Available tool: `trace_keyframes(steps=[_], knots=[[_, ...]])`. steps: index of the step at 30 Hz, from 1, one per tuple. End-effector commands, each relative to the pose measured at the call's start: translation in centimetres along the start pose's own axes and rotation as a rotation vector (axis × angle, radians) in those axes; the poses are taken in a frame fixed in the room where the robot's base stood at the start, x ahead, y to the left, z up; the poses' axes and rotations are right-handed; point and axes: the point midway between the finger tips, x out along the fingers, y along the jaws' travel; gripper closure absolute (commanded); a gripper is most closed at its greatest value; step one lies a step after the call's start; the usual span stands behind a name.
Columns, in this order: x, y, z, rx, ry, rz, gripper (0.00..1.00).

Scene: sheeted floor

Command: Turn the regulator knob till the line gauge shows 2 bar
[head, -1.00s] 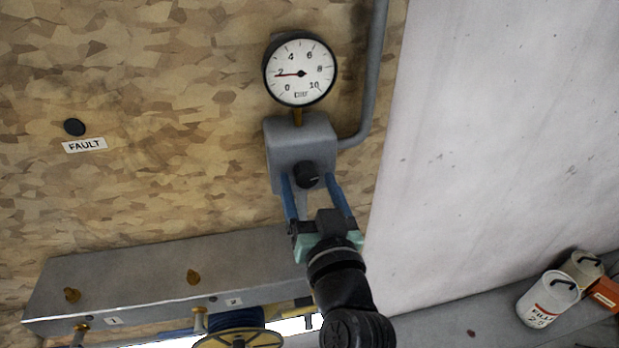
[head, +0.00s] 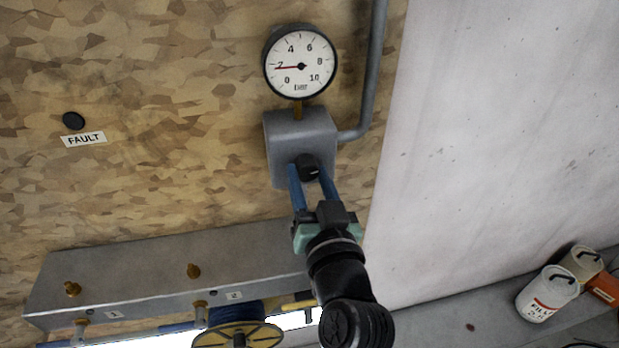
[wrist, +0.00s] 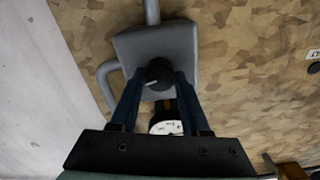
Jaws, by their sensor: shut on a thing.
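The round white line gauge (head: 318,82) is at the upper middle of the head view, with a scale from 0 to 10. Its red needle points left, close to the 2; I cannot tell the exact reading. Below it, the black regulator knob (head: 307,162) sits on the front of the grey regulator body (head: 290,131). My gripper (head: 308,172) is shut on the knob, one blue finger at each side. In the wrist view the knob (wrist: 158,73) shows a pale pointer line between the fingers. There the gauge (wrist: 166,127) is largely hidden behind my gripper.
A grey pipe (head: 373,85) runs up from the regulator's right side. A grey manifold box (head: 130,280) with brass fittings is at lower left, a reel (head: 262,335) below it. A FAULT label (head: 84,139) is at left.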

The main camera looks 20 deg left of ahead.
Motion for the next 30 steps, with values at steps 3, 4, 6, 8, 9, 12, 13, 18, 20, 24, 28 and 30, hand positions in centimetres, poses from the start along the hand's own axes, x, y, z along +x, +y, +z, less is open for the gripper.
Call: trace_keyframes(steps=[3, 4, 6, 8, 9, 12, 13, 18, 20, 24, 28, 30], knots=[[-0.02, 0.02, 0.07, 0.067, 0.000, 0.000, 1.00], [-0.02, 0.03, 0.06, 0.079, 0.000, 0.000, 1.00], [-0.02, 0.03, 0.05, 0.095, 0.000, 0.000, 1.00], [-0.02, 0.02, 0.04, 0.099, 0.000, 0.000, 1.00], [-0.02, 0.01, 0.04, 0.099, -0.001, 0.000, 1.00], [-0.01, 0.02, 0.05, 0.098, -0.001, 0.000, 1.00], [-0.01, 0.02, 0.05, 0.098, -0.001, 0.000, 1.00], [-0.01, 0.02, 0.05, 0.097, -0.001, 0.000, 0.29], [-0.01, 0.02, 0.05, 0.097, -0.001, 0.000, 0.24], [-0.01, 0.02, 0.04, 0.096, 0.000, 0.000, 0.24], [-0.09, 0.03, 0.05, 0.096, 0.000, 0.000, 0.24], [-0.42, 0.08, 0.10, 0.096, 0.001, 0.001, 0.24]])
